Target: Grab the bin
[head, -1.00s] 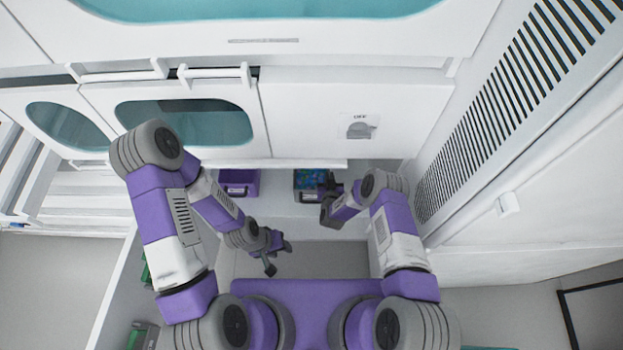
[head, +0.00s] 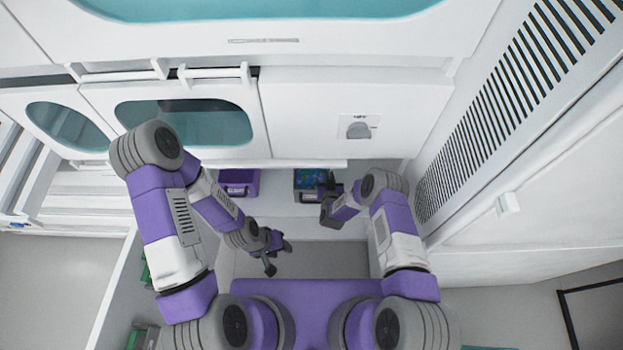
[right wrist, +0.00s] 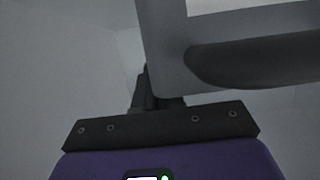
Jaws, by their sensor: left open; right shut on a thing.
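A dark grey bin (head: 309,196) with blue and green contents stands on the shelf below the white cabinet in the head view. My right gripper (head: 331,187) is at the bin's right edge and shut on it. In the right wrist view the gripper's dark fingers (right wrist: 158,92) meet a grey wall (right wrist: 165,45) with a dark handle-like bar; the exact contact is too dim to tell. A purple bin (head: 239,182) stands to the left on the same shelf. My left gripper (head: 279,257) is open and empty, in front of and below the shelf.
A slatted white panel (head: 500,120) closes off the right side. Green items (head: 143,335) lie at the lower left. Open floor (head: 320,260) lies between my arms.

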